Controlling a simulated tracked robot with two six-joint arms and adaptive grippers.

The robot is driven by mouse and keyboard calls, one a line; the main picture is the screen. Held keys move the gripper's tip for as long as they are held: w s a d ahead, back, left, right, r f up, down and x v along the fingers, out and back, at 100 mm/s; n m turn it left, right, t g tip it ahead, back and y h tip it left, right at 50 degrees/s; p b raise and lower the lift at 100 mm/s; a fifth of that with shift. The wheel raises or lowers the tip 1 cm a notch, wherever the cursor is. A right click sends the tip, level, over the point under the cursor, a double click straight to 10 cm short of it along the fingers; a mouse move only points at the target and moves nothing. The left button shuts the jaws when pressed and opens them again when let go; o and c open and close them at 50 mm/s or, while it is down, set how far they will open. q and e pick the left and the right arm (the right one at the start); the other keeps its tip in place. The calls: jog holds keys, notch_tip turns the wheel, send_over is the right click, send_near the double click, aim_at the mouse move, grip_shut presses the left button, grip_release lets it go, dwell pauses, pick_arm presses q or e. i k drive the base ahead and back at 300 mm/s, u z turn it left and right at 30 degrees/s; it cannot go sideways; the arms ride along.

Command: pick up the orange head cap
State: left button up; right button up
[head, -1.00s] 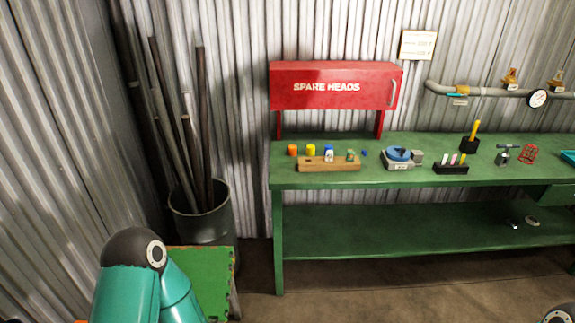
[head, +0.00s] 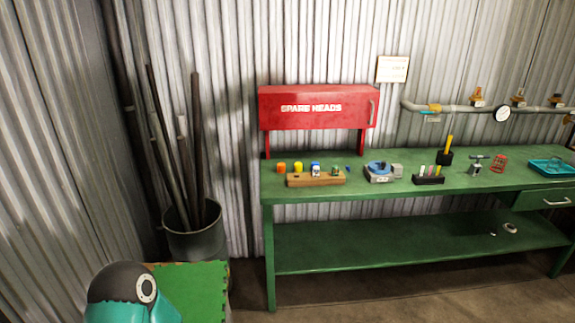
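The orange head cap (head: 281,168) stands on the green workbench (head: 400,190) near its left end, below the red SPARE HEADS cabinet. A yellow cap (head: 298,167) stands just to its right. A wooden block (head: 316,180) lies in front of them and holds a blue-and-white piece (head: 315,169) and a small green piece (head: 334,171). Only a teal and black part of my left arm shows at the lower left, well short of the bench. Neither gripper is in the picture.
The red cabinet (head: 317,107) stands over the bench's back left. A blue-topped device (head: 379,171) and a black holder (head: 428,180) sit farther right. A bin of long pipes (head: 195,230) stands left of the bench. A green mat (head: 190,285) lies before it.

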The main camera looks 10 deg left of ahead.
aim_at(282, 167)
jog(key=z, duration=0.2)
jog(key=i, duration=2.15)
jog(key=u, duration=0.3)
